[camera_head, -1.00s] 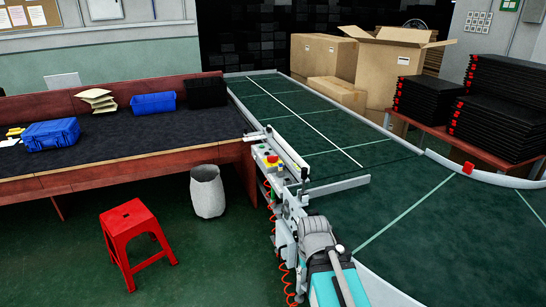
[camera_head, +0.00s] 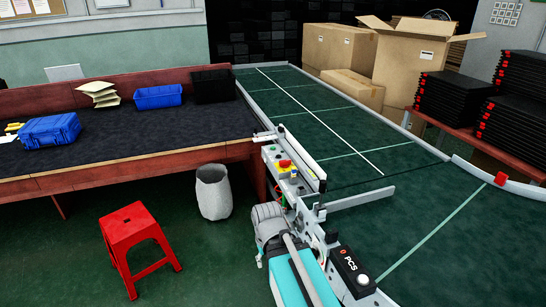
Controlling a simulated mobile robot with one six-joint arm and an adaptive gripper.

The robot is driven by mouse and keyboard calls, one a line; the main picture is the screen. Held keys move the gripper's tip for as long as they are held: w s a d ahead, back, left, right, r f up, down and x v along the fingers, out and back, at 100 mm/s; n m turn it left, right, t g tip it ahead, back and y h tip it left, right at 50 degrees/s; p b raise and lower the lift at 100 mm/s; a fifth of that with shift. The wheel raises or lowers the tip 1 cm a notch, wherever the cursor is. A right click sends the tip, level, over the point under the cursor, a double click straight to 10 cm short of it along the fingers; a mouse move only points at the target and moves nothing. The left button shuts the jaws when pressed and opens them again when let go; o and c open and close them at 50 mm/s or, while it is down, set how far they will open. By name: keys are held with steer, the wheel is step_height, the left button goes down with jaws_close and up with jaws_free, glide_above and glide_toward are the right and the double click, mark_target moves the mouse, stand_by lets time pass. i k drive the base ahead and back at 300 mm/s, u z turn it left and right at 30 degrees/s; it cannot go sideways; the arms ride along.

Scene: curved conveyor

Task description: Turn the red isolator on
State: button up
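A red knob on a yellow base (camera_head: 285,166) sits on a grey control box at the near end of the conveyor's left rail. It looks like the red isolator, but it is too small to read its position. My teal and grey arm is at the bottom centre, below and in front of the control box. I cannot make out my gripper's fingers.
The green conveyor (camera_head: 330,125) is empty. A black "0 PCS" counter (camera_head: 352,270) stands right of my arm. A grey bin (camera_head: 213,192) and red stool (camera_head: 134,237) stand on the floor left. A long bench (camera_head: 150,140) lies behind them. Cartons and black trays stand beyond the conveyor.

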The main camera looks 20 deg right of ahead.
mark_target(285, 164)
steer(key=z, duration=0.05)
steer(key=i, duration=0.95)
steer(key=z, duration=0.5)
